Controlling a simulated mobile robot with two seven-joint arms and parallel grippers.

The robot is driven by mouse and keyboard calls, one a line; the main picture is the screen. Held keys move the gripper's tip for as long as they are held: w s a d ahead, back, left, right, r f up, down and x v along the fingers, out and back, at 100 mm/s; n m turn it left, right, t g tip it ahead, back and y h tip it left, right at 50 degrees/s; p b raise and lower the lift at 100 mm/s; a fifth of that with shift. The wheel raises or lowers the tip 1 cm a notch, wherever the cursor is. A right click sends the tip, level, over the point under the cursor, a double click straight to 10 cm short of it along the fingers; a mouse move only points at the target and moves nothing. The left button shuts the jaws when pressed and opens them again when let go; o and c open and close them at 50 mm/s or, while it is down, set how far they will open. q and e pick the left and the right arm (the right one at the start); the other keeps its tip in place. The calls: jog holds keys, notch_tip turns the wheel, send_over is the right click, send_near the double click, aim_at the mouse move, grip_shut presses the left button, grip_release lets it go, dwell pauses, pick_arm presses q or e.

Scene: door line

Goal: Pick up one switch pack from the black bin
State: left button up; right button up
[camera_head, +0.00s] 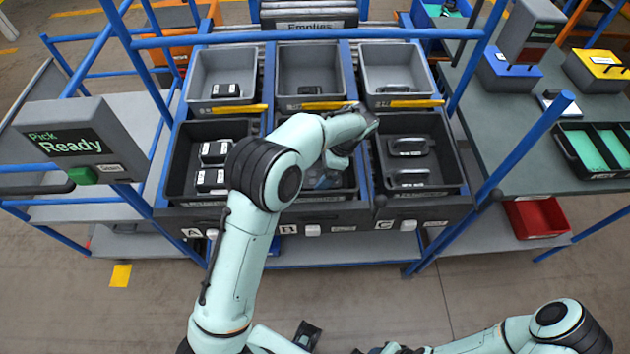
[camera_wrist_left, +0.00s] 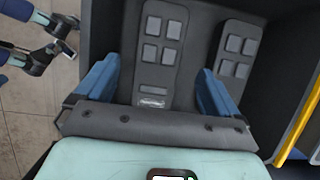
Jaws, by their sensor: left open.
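My left gripper (camera_head: 326,181) reaches down into the middle front black bin (camera_head: 292,198), above the B label. In the left wrist view its blue fingers (camera_wrist_left: 158,70) are open and spread, with a dark grey switch pack (camera_wrist_left: 163,42) in the gap between them. The pack has several grey square buttons and a small pale label. A second switch pack (camera_wrist_left: 238,50) lies to the right, beyond the right finger. I cannot tell whether the fingers touch either pack. In the head view my arm hides most of this bin. My right gripper (camera_wrist_left: 58,45) shows small at the upper left of the wrist view, its jaw unclear.
Black bin A (camera_head: 178,183) holds black packs with white labels; black bin C (camera_head: 458,180) holds handled dark parts. Grey bins (camera_head: 222,64) stand behind with yellow strips. Blue rack posts (camera_head: 478,70) flank the bins. A Pick Ready box (camera_head: 75,145) is at left, a grey bench (camera_head: 510,115) at right.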

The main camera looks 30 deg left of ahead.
aim_at(315, 179)
pick_arm(q)
jog(key=x, duration=0.5)
jog(key=shift+d+f, duration=0.1)
jog(key=shift+f, duration=0.3)
jog(key=shift+f, duration=0.25)
jog(key=c, duration=1.1)
jog(key=shift+c, duration=0.2)
jog(key=shift+r, duration=0.1)
